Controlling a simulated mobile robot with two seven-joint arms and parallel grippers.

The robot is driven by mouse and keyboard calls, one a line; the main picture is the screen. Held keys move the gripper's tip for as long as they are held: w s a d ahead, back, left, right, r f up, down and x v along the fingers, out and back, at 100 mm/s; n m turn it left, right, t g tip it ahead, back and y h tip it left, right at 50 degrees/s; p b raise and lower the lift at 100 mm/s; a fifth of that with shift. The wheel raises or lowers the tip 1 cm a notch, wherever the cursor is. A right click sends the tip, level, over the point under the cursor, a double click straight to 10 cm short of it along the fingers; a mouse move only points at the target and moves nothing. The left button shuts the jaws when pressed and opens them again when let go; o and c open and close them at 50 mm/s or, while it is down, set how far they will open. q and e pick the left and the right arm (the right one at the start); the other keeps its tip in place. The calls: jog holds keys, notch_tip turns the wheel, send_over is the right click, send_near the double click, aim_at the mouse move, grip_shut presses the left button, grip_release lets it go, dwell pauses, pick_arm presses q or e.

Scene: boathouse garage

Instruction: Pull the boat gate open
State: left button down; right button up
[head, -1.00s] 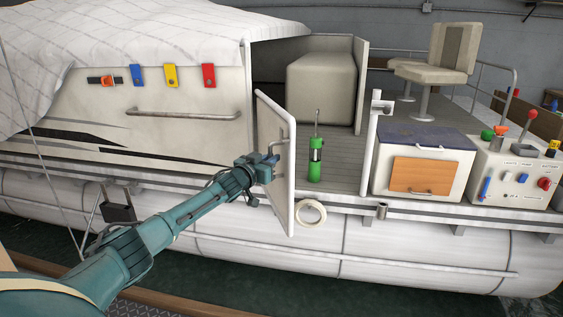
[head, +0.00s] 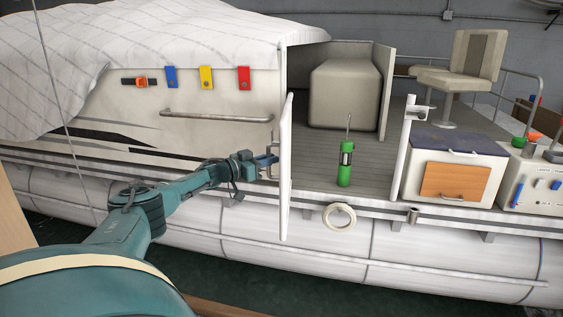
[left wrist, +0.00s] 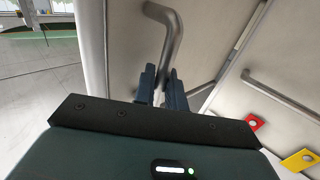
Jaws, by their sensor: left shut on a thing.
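The boat gate (head: 286,180) is a white panel, seen nearly edge-on in the head view, swung outward from the boat's side with the gateway beside it open. My left gripper (head: 272,165) is at the gate's near-left face. In the left wrist view the gate's bent metal handle (left wrist: 168,35) runs down between the two fingers (left wrist: 160,85), which are shut on it. My right gripper is out of view.
A green bottle-like tool (head: 344,168) stands on the deck just inside the gateway. A white ring (head: 339,207) hangs on the boat's side below. A rail (head: 215,115) runs along the hull left of the gate. A cooler-like box (head: 455,170) stands right of the gateway post (head: 402,140).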

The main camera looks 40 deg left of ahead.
pick_arm(q)
jog(key=shift+a+r, duration=0.35)
jog(key=shift+r, duration=0.05)
jog(key=c, duration=1.6)
grip_release()
jog(key=shift+w+f, duration=0.1)
jog(key=shift+f, duration=0.1)
jog(key=shift+c, duration=0.2)
jog(key=shift+o, duration=0.4)
jog(key=shift+d+f, duration=0.1)
jog(key=s+a+b, duration=0.1)
jog(key=s+a, duration=0.1)
jog(key=s, duration=1.1)
jog(key=shift+a, duration=0.1)
